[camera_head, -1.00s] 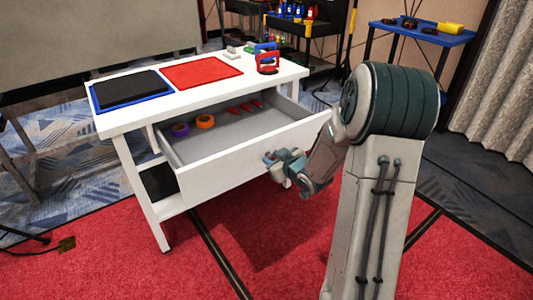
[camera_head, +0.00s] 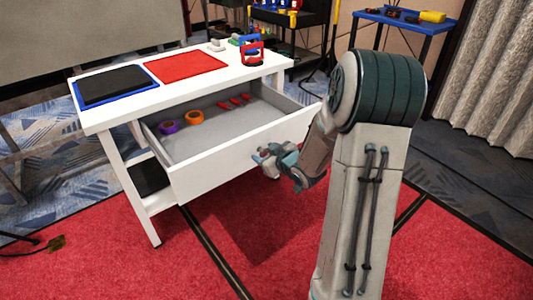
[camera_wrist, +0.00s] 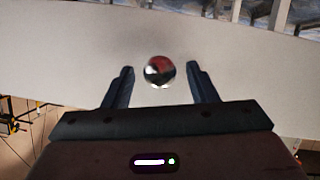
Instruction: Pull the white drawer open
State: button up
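The white drawer (camera_head: 215,166) stands pulled out of the white table (camera_head: 122,109), with its inside in view. In the wrist view its pale front (camera_wrist: 60,55) fills much of the picture, with a shiny round knob (camera_wrist: 159,71) on it. My gripper (camera_wrist: 160,76) is open, its two dark fingers on either side of the knob with a visible gap on each side. In the head view my gripper (camera_head: 264,156) is at the drawer front, towards its right half, and hides the knob there.
The drawer holds purple tape (camera_head: 168,127), orange tape (camera_head: 194,117) and several red tools (camera_head: 233,101). A black-and-blue mat (camera_head: 117,87) and a red mat (camera_head: 185,66) lie on the table. A blue table (camera_head: 405,20) stands at the back right. Red carpet (camera_head: 235,225) in front is clear.

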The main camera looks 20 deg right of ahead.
jog(key=p+v, duration=0.1)
jog(key=v, duration=1.2)
jog(key=shift+s, duration=0.4)
jog(key=shift+r, duration=0.1)
jog(key=shift+r, duration=0.1)
notch_tip(320, 180, up, 17)
jog(key=s+m+g+h+p, duration=0.35)
jog(key=h+p, duration=0.25)
jog(key=p, duration=0.8)
jog(key=s+a+r+m+g+y+p, duration=0.2)
jog(key=s+a+r+g+p, duration=0.5)
jog(key=s+a+r+p, duration=0.4)
jog(key=shift+s+a+r+y+p, duration=0.3)
jog(key=shift+s+a+r+y, duration=0.3)
jog(key=shift+s+r, duration=0.5)
